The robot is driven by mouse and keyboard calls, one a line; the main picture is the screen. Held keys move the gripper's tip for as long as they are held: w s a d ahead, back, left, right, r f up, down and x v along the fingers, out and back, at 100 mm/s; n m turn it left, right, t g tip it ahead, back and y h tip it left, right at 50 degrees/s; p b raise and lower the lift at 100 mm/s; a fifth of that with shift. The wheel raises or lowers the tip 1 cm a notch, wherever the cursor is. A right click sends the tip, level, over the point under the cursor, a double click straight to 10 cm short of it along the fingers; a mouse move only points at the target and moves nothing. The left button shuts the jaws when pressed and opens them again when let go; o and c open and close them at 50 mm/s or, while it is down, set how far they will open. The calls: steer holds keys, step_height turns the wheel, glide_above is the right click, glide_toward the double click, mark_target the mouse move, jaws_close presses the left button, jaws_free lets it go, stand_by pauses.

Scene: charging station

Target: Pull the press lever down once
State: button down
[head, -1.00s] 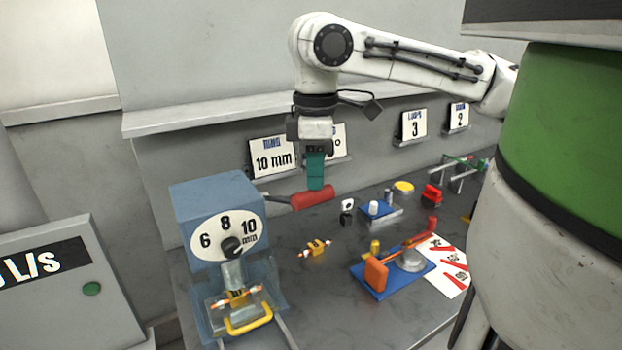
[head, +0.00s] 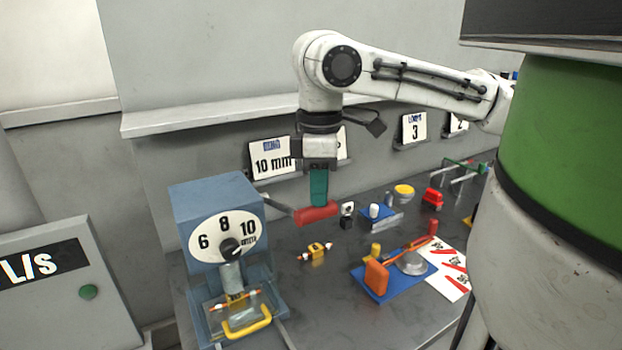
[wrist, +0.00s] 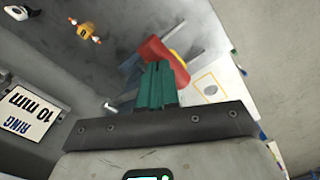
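The blue press (head: 190,205) stands at the left of the bench in the head view, with a dial marked 6, 8 and 10. Its lever runs out from the right side to a red handle (head: 317,213), tilted slightly downward. My gripper (head: 319,204) has its teal fingers together, with the tips at the top of the handle. In the wrist view the red handle (wrist: 165,60) shows just beyond the closed fingers (wrist: 157,85). Under the ram sits a small part with orange and white ends (head: 237,299), above a yellow loop handle (head: 247,322).
A yellow-black part with white ends (head: 316,251) lies right of the press. A blue fixture with an orange lever (head: 377,277) is farther right, beside a card (head: 452,262). A sign reading 10 mm (head: 271,160) leans at the wall.

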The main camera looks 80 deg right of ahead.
mark_target(323, 209)
steer(key=shift+f, duration=0.2)
steer(key=shift+s+a+f+b, duration=0.15)
steer(key=shift+f+b, duration=0.2)
steer(key=shift+f, duration=0.25)
steer(key=shift+s+a+f+b, duration=0.15)
steer(key=shift+f+b, duration=0.2)
steer(key=shift+f, duration=0.2)
steer(key=shift+s+a+f+b, duration=0.1)
steer(key=shift+f+b, duration=0.3)
steer(key=shift+f, duration=0.25)
steer(key=shift+s+a+f+b, duration=0.1)
steer(key=shift+f+b, duration=0.25)
steer(key=shift+f, duration=0.25)
steer(key=shift+f+b, duration=0.85)
steer(key=shift+f, duration=0.45)
